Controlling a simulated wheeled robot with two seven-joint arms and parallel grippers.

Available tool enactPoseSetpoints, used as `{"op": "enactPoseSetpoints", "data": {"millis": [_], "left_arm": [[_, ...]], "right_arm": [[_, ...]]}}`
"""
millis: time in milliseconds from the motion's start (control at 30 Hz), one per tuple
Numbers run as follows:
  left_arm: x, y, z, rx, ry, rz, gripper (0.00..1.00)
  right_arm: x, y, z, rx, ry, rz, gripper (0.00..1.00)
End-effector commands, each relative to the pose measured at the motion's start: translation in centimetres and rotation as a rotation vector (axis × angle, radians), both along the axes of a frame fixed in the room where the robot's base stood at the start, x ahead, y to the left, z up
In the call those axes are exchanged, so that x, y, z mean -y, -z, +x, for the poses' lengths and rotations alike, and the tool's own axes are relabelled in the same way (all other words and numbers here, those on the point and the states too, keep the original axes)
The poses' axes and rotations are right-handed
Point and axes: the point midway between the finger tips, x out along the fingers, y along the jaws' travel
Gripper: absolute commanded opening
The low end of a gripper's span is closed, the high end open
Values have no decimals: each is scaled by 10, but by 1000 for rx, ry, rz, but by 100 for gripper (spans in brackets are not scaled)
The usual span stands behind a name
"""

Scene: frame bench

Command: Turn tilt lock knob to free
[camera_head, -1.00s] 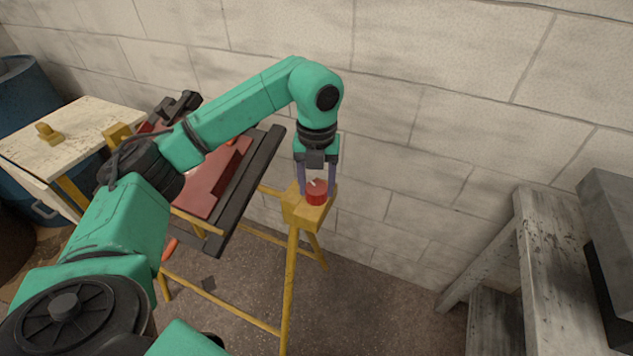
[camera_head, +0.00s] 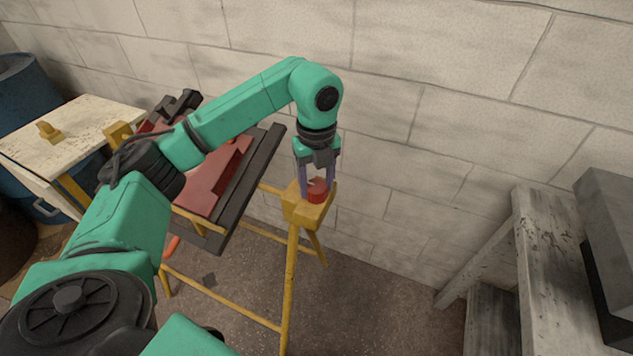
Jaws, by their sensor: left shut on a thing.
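The tilt lock knob (camera_head: 317,194) is a round red knob with a small whitish mark on top. It sits on the yellow block (camera_head: 303,213) at the right end of the yellow stand. My left gripper (camera_head: 317,190) points down over the knob, its two purple-grey fingers on either side, shut on it. The fingers hide part of the knob's sides. My right gripper is not in view.
A tilted dark frame with a red panel (camera_head: 213,178) rests on the yellow stand, left of the knob. A pale-topped cabinet (camera_head: 85,128) and blue barrel (camera_head: 28,95) are at left. A block wall stands behind; a worn grey bench (camera_head: 548,275) is at right.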

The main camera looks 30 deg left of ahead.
Motion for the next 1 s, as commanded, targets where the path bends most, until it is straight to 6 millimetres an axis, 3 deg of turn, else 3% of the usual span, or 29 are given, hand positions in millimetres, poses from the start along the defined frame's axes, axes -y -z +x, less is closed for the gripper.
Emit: {"op": "enactPoseSetpoints", "data": {"millis": [233,267,300,333,633,767,967,1000], "left_arm": [[-1,-3,2,11,-6,-1,2],[-1,-3,2,11,-6,-1,69],[-1,-3,2,9,-5,-1,85],[-1,-3,2,9,-5,-1,88],[0,-2,1,4,-1,0,88],[0,-13,1,6,-1,-1,88],[0,-62,2,9,-1,-2,88],[-1,-82,2,11,-2,0,88]], "right_arm": [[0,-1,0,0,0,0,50],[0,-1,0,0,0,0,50],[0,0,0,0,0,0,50],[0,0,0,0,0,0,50],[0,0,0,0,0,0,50],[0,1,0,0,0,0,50],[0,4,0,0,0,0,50],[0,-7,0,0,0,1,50]]}}
